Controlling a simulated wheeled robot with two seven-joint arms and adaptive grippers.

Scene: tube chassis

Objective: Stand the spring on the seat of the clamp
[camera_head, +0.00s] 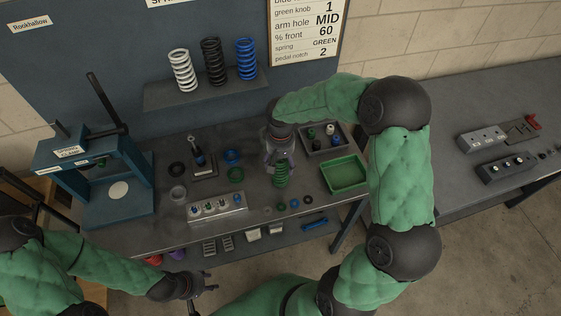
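The spring clamp (77,163) is a blue press frame with a dark lever at the left end of the bench. A pale round seat (119,190) lies bare on its base plate. The green spring (281,175) hangs roughly upright below my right gripper (281,164), which appears shut on its upper part. This is well to the right of the clamp, above the middle of the bench. The fingers partly hide the spring's top. My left gripper (211,281) is low in front of the bench, empty, with its fingers apart.
White, black (213,62) and blue springs stand on the back shelf (205,92). A knob block (217,208), several rings and a small post stand (202,170) lie between the clamp and my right gripper. A green tray (345,174) and a parts tray (326,140) are on the right.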

